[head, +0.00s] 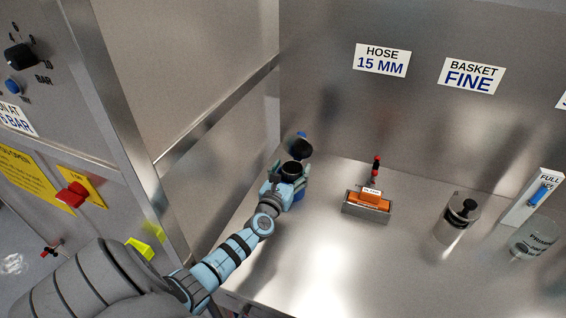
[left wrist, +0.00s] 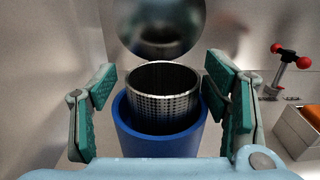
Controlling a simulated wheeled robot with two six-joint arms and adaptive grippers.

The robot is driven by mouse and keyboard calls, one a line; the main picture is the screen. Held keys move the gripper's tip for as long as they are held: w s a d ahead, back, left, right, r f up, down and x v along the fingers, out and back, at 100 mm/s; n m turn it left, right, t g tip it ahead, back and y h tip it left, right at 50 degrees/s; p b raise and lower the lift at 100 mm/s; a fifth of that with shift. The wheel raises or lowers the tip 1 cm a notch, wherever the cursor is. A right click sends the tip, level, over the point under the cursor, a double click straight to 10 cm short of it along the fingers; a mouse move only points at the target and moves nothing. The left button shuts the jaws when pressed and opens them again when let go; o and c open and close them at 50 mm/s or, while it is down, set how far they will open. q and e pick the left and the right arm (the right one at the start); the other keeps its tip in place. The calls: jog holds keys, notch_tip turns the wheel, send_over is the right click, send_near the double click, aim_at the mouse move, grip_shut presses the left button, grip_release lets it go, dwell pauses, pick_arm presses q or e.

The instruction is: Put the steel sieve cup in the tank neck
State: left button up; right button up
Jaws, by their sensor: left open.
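The steel sieve cup (left wrist: 163,88) is a perforated, dark-rimmed cylinder. It stands upright inside a blue round neck (left wrist: 135,143), its upper part above the blue rim. The cup's dark top (head: 292,169) also shows in the head view, with a bit of blue (head: 299,194) beside it. A round shiny lid (left wrist: 158,25) stands tilted up behind the neck. My left gripper (head: 288,186) is open, its green-padded fingers on both sides of the cup with gaps between. It also shows in the left wrist view (left wrist: 162,95). The cup's lower part is hidden. My right gripper is not in view.
A grey tray (head: 366,209) with an orange block and a red-tipped part behind it stands right of my gripper. Farther right are a steel canister (head: 457,222) and a white gauge stand (head: 530,203). A steel wall panel (head: 215,130) rises to the left. Bench front is clear.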

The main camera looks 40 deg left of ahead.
pick_arm(q)
jog(key=p+v, duration=0.1)
jog(key=v, duration=1)
